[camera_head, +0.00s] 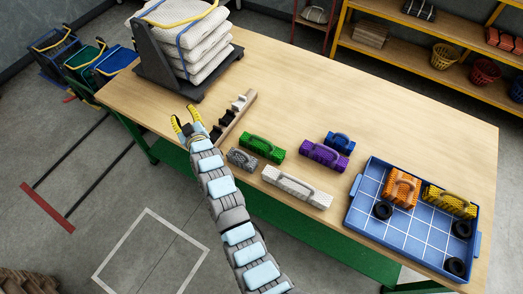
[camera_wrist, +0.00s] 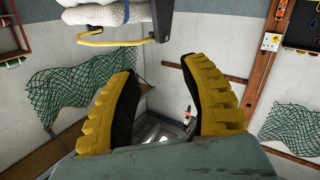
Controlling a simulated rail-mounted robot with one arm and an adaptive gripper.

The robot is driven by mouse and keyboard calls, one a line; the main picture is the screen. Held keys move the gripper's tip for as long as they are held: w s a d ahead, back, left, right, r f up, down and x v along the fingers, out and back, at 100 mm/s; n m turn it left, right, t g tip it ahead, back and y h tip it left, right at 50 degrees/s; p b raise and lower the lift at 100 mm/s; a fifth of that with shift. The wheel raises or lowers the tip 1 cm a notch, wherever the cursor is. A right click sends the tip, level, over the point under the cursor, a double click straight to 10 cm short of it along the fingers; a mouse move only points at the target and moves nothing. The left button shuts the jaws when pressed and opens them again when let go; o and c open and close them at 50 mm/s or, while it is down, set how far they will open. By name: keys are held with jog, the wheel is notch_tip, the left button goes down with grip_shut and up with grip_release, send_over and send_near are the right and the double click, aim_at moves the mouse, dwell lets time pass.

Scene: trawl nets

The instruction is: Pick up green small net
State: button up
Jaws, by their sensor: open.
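A green net bundle (camera_head: 262,148) with a handle on top lies on the wooden table (camera_head: 420,120), in the head view. It sits between a small grey bundle (camera_head: 242,158) and a purple bundle (camera_head: 325,155). My gripper (camera_head: 185,118) has yellow ribbed fingers and is above the table's left front edge, left of the green bundle and apart from it. In the wrist view my gripper (camera_wrist: 160,100) is open, with nothing between its fingers. The wrist view does not show the green bundle; it faces walls with green netting hung on them.
A white bundle (camera_head: 297,187) and a blue bundle (camera_head: 341,143) lie nearby. A blue tray (camera_head: 350,222) at the right holds orange and yellow bundles and black rings. A wooden rack (camera_head: 235,118) and a stand of stacked sacks (camera_head: 165,80) are at the left. The table's back middle is clear.

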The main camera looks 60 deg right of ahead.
jog(key=s+d+f+g+y+b, duration=0.25)
jog(key=s+d+f, duration=0.2)
jog(key=d, duration=0.45)
jog(key=n+g+y+b, duration=0.3)
jog(key=g+y+b, duration=0.3)
jog(key=g+y, duration=0.1)
send_over(262, 140)
jog(key=s, duration=0.1)
notch_tip(262, 140, down, 13)
jog(key=shift+s+d+f, duration=0.1)
jog(key=shift+d+f, duration=0.05)
jog(key=shift+f, duration=0.05)
jog(key=shift+s+p+x, duration=0.15)
jog(key=shift+x, duration=0.75)
jog(key=shift+s+p+x, duration=0.15)
jog(key=shift+x, duration=1.95)
jog(key=shift+f, duration=0.1)
